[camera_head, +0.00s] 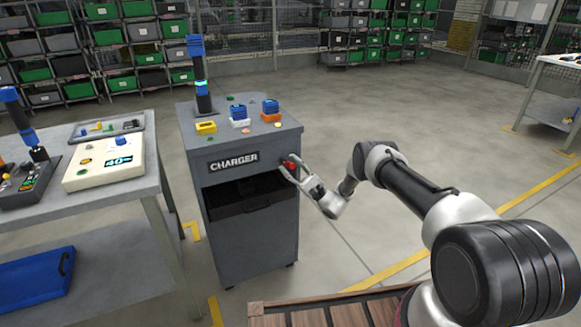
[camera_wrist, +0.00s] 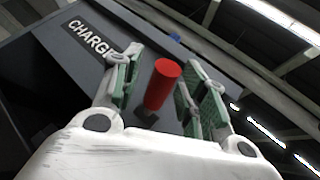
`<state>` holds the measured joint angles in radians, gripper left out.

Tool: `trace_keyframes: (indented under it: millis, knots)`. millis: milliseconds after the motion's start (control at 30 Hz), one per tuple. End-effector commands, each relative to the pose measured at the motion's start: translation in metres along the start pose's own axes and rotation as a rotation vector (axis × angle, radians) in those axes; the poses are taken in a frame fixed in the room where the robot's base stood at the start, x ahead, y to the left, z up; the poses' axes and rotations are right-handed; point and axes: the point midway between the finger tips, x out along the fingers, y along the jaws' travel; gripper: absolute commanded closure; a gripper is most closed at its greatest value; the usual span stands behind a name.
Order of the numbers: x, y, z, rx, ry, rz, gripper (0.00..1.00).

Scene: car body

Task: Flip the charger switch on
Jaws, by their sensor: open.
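The charger cabinet (camera_head: 245,230) is a grey unit with a "CHARGER" label (camera_head: 234,162) on its front. A red switch (camera_head: 288,164) sits on the front at the upper right, beside the label. In the wrist view the switch is a red cylinder (camera_wrist: 163,84) on a dark base, tilted up and slightly right. My gripper (camera_head: 291,170) is at the switch. In the wrist view my gripper (camera_wrist: 160,85) is open, with its green-padded fingers on either side of the red switch. Gaps show between the pads and the switch.
A blue-topped tool stands on the cabinet top (camera_head: 190,128) with several small coloured items. A grey workbench (camera_head: 150,180) with a cream device (camera_head: 105,163) stands to the left. Floor (camera_head: 370,110) to the right is open. A slatted wooden surface (camera_head: 330,307) lies at the bottom.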

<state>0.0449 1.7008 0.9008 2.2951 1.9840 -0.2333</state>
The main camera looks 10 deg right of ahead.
Motion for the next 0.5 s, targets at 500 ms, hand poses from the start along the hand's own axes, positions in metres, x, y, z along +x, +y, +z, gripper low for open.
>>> trace_keyframes:
  millis: [500]
  knots:
    - [0.05, -0.041, 0.041, -0.003, -0.002, -0.001, 0.57]
